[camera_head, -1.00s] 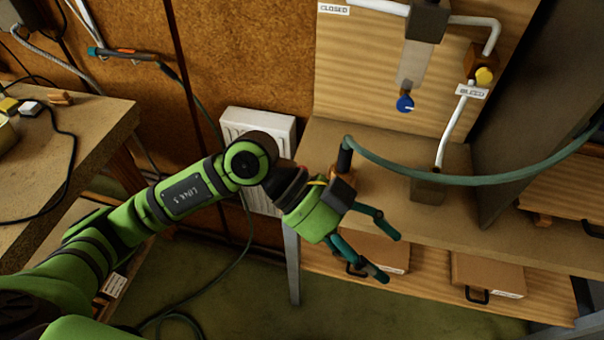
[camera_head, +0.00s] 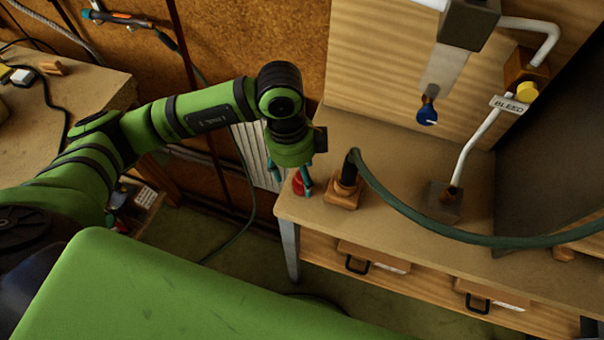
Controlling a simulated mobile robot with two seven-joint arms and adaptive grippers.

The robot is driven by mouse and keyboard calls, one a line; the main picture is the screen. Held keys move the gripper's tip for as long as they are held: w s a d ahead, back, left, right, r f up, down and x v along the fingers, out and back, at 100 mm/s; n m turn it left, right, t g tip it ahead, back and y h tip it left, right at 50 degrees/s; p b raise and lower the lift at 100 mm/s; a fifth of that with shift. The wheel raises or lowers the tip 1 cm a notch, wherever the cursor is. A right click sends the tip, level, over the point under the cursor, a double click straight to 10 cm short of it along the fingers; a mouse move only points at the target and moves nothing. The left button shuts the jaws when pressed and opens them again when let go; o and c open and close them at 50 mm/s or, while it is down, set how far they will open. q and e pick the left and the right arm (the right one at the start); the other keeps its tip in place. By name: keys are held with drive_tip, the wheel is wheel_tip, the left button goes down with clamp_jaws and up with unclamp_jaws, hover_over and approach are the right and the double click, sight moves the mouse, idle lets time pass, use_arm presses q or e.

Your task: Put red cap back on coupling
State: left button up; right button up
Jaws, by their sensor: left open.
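The red cap (camera_head: 298,187) sits at the left end of the wooden bench top, partly hidden by my left gripper. My left gripper (camera_head: 291,178) points down over it with its fingers open. One finger is just right of the cap and the other is to its left; I cannot tell whether either touches it. To the right, a black coupling (camera_head: 348,172) stands upright in a small wooden block (camera_head: 341,196), with a green hose (camera_head: 400,208) running from it. My right gripper is not in view.
A pipe with a blue-knobbed valve (camera_head: 427,115) and a white pipe tagged BLEED (camera_head: 509,104) rise behind the bench top (camera_head: 400,150). Drawers (camera_head: 374,257) are below. The green hose arcs across the right side. Another table (camera_head: 85,100) stands at left.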

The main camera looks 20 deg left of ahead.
sight(302, 180)
use_arm(q)
drive_tip(key=f, duration=0.2)
drive_tip(key=shift+w+d+f+p, duration=0.25)
drive_tip(key=shift+f+p, duration=0.1)
drive_tip(key=shift+f, duration=0.5)
drive_tip(key=c, duration=0.9)
drive_tip(key=shift+c, duration=0.2)
drive_tip(key=shift+r, duration=0.1)
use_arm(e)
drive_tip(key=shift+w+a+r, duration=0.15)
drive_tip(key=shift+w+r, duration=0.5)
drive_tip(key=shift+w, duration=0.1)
